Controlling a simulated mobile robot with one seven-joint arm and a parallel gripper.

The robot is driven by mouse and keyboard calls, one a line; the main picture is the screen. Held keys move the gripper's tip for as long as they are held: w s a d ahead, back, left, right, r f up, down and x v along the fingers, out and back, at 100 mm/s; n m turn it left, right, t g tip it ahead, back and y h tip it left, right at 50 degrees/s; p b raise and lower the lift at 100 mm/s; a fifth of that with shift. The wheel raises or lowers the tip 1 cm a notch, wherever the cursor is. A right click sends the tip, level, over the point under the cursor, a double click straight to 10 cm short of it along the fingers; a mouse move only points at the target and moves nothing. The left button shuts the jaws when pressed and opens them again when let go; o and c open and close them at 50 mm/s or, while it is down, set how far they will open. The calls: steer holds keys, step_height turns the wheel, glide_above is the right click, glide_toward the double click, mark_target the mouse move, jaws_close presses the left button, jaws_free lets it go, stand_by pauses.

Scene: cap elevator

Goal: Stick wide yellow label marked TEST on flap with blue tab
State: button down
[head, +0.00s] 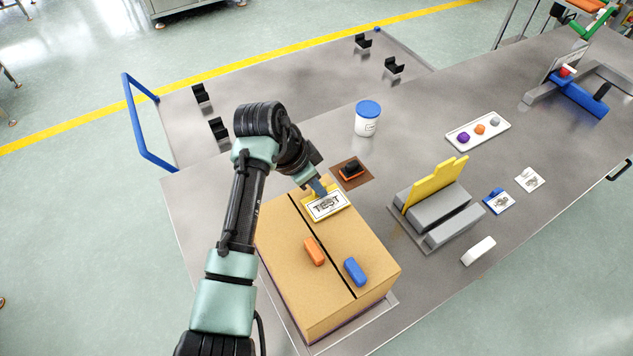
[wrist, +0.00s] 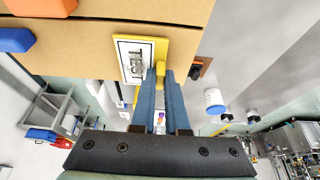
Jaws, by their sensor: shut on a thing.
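My gripper (head: 318,188) is shut on the small raised yellow grip of the wide yellow label marked TEST (head: 325,206). The label's printed face points up. It is over the far end of the cardboard box (head: 335,237), on the blue tab's side of the dark seam. In the wrist view the fingertips (wrist: 161,74) meet the grip beside the label (wrist: 134,58). I cannot tell whether the label touches the flap. The blue tab (head: 355,271) lies on the right flap's near part. The orange tab (head: 313,251) lies on the left flap; both also show in the wrist view.
A brown pad with a black stamp (head: 351,170) lies just beyond the box. A grey holder with a yellow plate (head: 434,187) stands to the right. A white tub with a blue lid (head: 368,118) stands behind. Small tags and a white block (head: 478,250) lie farther right.

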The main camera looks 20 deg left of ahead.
steer(key=shift+f, duration=0.25)
steer(key=c, duration=0.8)
jaws_free()
steer(key=shift+c, duration=0.2)
steer(key=shift+r, duration=0.1)
steer(key=b+v, duration=0.2)
steer(key=v, duration=1.1)
steer(key=shift+b, duration=0.4)
